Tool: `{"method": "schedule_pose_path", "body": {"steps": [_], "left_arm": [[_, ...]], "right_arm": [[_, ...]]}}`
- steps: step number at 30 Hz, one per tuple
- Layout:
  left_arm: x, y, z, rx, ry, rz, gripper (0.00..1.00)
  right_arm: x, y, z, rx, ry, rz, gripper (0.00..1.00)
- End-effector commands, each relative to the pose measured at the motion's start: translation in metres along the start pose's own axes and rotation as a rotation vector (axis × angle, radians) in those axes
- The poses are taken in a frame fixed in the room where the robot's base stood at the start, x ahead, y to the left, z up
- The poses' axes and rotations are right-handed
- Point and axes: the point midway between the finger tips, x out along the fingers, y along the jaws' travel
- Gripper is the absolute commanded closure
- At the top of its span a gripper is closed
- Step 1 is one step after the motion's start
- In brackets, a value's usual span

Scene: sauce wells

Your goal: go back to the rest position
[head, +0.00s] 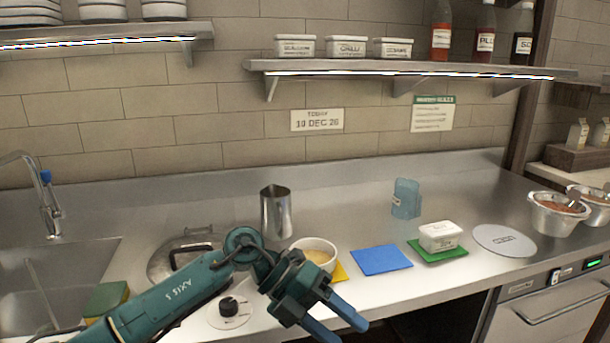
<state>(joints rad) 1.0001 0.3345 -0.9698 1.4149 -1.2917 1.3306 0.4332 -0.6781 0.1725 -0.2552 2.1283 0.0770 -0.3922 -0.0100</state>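My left arm comes in from the lower left, and my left gripper (348,332) hangs over the front edge of the steel counter (350,232). Its two blue fingers are apart, with nothing seen between them. The gripper body is just in front of a white bowl (316,246) with pale yellow contents, which stands on a yellow mat and is partly covered by the gripper. I cannot tell whether they touch. My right gripper is not in view.
A metal cup (276,212) and a round lid (165,265) are behind my arm. A blue mat (381,260) is empty. A white tub (440,235) sits on a green mat (428,256). Steel bowls (548,220) stand right, a sink (60,270) left.

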Motion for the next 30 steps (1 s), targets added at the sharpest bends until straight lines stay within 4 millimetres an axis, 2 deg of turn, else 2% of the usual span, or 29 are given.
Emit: {"method": "schedule_pose_path", "body": {"steps": [1, 3, 6, 8, 11, 14, 17, 19, 21, 23, 24, 27, 30], "left_arm": [[0.016, -0.016, -0.009, -0.03, -0.02, -0.161, 0.45], [0.026, -0.037, -0.014, -0.087, -0.078, -0.377, 0.45], [0.024, -0.057, -0.016, -0.209, -0.19, -0.664, 0.45], [0.016, -0.06, -0.015, -0.306, -0.269, -0.816, 0.45], [-0.003, -0.049, -0.013, -0.503, -0.421, -1.038, 0.45], [-0.022, -0.017, -0.015, -0.739, -0.587, -1.208, 0.45], [-0.035, 0.032, -0.028, -1.01, -0.757, -1.322, 0.45], [-0.037, 0.071, -0.047, -1.216, -0.873, -1.366, 0.45], [-0.035, 0.111, -0.073, -1.431, -0.981, -1.381, 0.45], [-0.03, 0.143, -0.102, -1.612, -1.063, -1.368, 0.45], [-0.025, 0.161, -0.121, -1.725, -1.106, -1.353, 0.45], [-0.012, 0.192, -0.166, -1.953, -1.183, -1.298, 0.45], [-0.002, 0.209, -0.198, -2.104, -1.223, -1.245, 0.45]], "right_arm": [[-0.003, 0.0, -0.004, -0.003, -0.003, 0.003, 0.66], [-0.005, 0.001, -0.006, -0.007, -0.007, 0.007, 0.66], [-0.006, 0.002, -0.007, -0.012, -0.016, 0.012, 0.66], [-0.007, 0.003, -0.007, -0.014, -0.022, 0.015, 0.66], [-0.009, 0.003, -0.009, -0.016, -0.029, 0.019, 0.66], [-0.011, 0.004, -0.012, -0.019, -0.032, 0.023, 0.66], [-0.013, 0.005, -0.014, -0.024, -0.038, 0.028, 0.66], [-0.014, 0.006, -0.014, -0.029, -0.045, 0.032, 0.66], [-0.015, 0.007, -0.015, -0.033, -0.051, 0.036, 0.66], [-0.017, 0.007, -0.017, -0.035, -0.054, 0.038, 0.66], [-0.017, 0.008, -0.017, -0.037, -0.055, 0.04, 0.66], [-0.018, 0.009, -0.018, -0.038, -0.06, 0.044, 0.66], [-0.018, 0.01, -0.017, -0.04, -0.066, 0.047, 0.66]]}}
